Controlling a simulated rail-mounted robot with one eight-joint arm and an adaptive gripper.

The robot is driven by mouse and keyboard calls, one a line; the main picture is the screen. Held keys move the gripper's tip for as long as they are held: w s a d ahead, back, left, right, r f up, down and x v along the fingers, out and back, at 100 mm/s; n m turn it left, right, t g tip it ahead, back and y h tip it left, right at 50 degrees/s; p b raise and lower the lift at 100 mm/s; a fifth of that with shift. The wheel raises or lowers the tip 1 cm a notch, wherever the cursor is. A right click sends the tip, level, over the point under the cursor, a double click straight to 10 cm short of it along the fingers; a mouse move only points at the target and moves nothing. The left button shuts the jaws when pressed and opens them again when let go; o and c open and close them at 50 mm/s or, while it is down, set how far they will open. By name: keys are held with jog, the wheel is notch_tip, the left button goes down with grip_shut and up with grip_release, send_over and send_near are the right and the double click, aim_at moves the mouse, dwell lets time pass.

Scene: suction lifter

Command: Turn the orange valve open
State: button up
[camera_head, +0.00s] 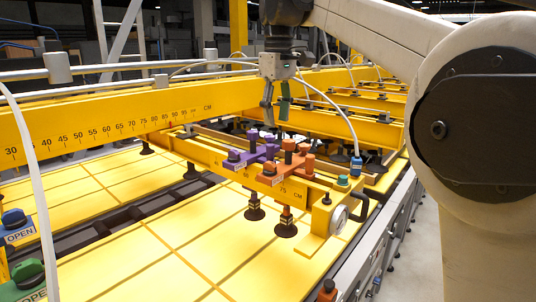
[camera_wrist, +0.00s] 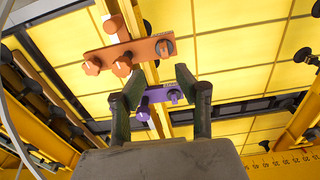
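The orange valve (camera_head: 290,172) sits on the yellow crossbeam, with a flat body and upright knobs. In the wrist view the orange valve (camera_wrist: 128,52) lies beyond my fingertips, with round knobs at its left and right ends. The purple valve (camera_head: 254,150) is beside it on the same beam. In the wrist view the purple valve (camera_wrist: 158,94) shows between my fingers. My gripper (camera_head: 275,112) points down above the valves, apart from them. Its two fingers (camera_wrist: 160,78) are spread with nothing between the tips.
The yellow beam with a centimetre scale (camera_head: 110,128) runs across behind the valves. A white hose (camera_head: 335,105) arcs close to my gripper. Blue and green OPEN knobs (camera_head: 28,272) are at lower left.

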aim_at(270, 162)
jog(key=shift+n, duration=0.3)
jog(key=f, duration=0.4)
jog(key=a+f+p, duration=0.1)
jog(key=f, duration=0.3)
jog(key=w+f+p, duration=0.1)
jog(key=f, duration=0.4)
jog(key=shift+a, duration=0.3)
grip_shut()
